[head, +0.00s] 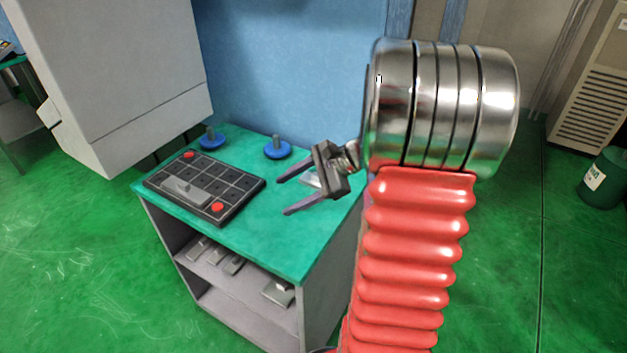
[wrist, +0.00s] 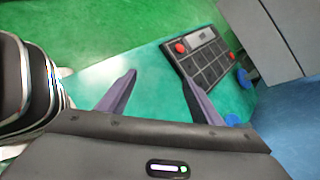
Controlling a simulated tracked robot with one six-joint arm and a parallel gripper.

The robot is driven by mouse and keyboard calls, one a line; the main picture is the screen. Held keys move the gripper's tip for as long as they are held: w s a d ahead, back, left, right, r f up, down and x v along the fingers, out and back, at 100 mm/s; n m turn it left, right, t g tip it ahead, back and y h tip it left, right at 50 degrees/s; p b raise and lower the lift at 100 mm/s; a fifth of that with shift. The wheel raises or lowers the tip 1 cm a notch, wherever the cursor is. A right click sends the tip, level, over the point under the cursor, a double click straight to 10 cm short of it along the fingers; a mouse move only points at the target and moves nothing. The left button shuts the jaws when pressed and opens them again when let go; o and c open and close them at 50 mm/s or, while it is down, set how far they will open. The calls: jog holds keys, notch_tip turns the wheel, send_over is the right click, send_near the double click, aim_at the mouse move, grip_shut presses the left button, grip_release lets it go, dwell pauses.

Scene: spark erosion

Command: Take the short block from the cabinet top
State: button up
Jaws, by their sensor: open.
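The cabinet (head: 255,236) has a green top, which also fills the middle of the wrist view (wrist: 146,70). A small pale metallic piece (head: 311,180) lies on the top, partly hidden behind my gripper; it may be the short block. A grey block (head: 186,191) lies in the black gridded tray (head: 240,187) and also shows in the wrist view (wrist: 203,37). My gripper (head: 284,197) is open and empty above the top's right part, its fingers pointing left towards the tray. In the wrist view, bare green top shows between the fingers (wrist: 158,76).
Two blue round bases with pegs (head: 277,150) (head: 211,139) stand along the back edge. The tray has red knobs at two corners (head: 217,207). Several grey blocks (head: 230,263) lie on the shelf below. A big grey machine housing (head: 120,80) overhangs the back left.

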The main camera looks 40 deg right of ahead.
jog(key=d+f+m+t, duration=0.4)
jog(key=d+m, duration=0.2)
jog(key=d, duration=0.6)
jog(key=m+t+h, duration=0.3)
jog(key=m, duration=0.2)
send_near(317, 180)
jog(key=s+d, duration=0.1)
jog(key=s+d+r, duration=0.1)
jog(key=shift+s+d, duration=0.2)
jog(key=shift+d, duration=0.1)
jog(key=shift+y, duration=0.3)
jog(key=shift+x, duration=4.3)
jog(key=shift+a+f, duration=0.1)
jog(key=shift+f, duration=0.05)
jog(key=shift+x, duration=2.55)
jog(key=shift+f, duration=0.15)
jog(key=shift+c, duration=0.3)
